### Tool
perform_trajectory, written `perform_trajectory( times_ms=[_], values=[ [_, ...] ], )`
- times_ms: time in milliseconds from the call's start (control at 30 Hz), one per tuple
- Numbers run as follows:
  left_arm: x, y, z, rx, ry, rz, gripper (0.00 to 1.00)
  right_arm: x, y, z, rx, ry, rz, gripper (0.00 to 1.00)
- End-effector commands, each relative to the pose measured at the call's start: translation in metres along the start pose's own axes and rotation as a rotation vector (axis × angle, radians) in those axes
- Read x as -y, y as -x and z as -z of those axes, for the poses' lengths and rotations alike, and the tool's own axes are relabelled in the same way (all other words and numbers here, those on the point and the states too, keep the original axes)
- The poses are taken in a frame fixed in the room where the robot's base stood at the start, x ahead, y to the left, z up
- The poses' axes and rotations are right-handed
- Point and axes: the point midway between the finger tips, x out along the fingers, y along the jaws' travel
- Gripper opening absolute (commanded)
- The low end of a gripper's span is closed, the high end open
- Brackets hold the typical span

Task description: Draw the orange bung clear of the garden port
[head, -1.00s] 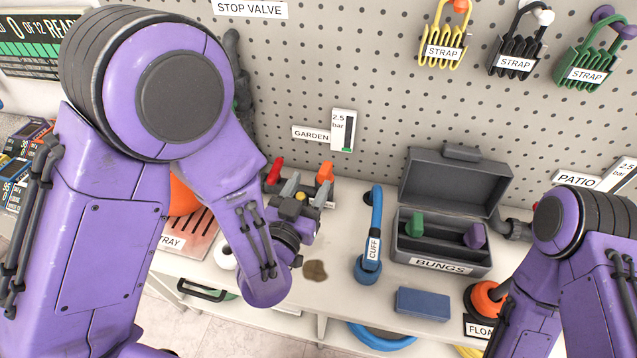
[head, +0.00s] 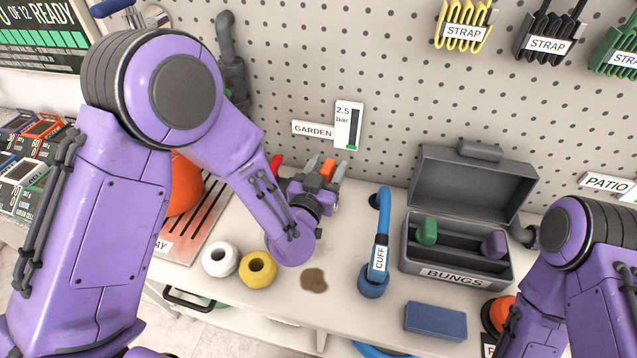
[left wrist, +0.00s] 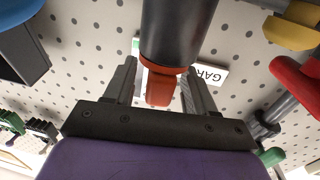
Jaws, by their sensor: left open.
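The orange bung (head: 328,168) sits at the garden port, below the GARDEN label. In the left wrist view the bung (left wrist: 160,90) is in the mouth of the dark cylindrical port (left wrist: 178,35). My left gripper (head: 325,172) is open, with one finger on each side of the bung. In the left wrist view its fingers (left wrist: 160,85) stand apart from the bung, with a gap on both sides. The port is mostly hidden in the head view. My right arm shows at the right edge, but its gripper is out of sight.
A grey BUNGS box (head: 455,262) holds a green and a purple bung. A red handle (left wrist: 297,80) is near the port.

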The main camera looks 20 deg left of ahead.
Motion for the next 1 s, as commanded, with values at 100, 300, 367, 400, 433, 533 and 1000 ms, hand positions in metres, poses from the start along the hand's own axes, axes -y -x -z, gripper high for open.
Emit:
perform_trajectory(
  times_ms=[100, 300, 367, 400, 433, 533, 1000],
  values=[
    [-0.001, -0.014, 0.0, -0.001, 0.002, -0.001, 0.55, 0.0, 0.0, 0.0, 0.0, 0.0, 0.0, 0.43],
    [-0.001, -0.02, 0.0, 0.0, 0.001, -0.001, 0.55, 0.0, 0.0, 0.0, 0.0, 0.0, 0.0, 0.43],
    [-0.001, -0.02, 0.0, 0.0, 0.001, -0.002, 0.55, 0.0, 0.0, 0.0, 0.0, 0.0, 0.0, 0.43],
    [-0.001, -0.02, 0.0, 0.0, 0.001, -0.002, 0.55, 0.0, 0.0, 0.0, 0.0, 0.0, 0.0, 0.43],
    [-0.001, -0.02, 0.0, 0.0, 0.001, -0.002, 0.55, 0.0, 0.0, 0.0, 0.0, 0.0, 0.0, 0.43],
    [-0.001, -0.02, 0.0, 0.0, 0.001, -0.002, 0.23, 0.0, 0.0, 0.0, 0.0, 0.0, 0.0, 0.43],
    [-0.001, -0.019, 0.001, 0.0, 0.001, -0.002, 0.0, 0.0, 0.001, 0.0, 0.0, 0.0, 0.0, 0.43]
  ],
)
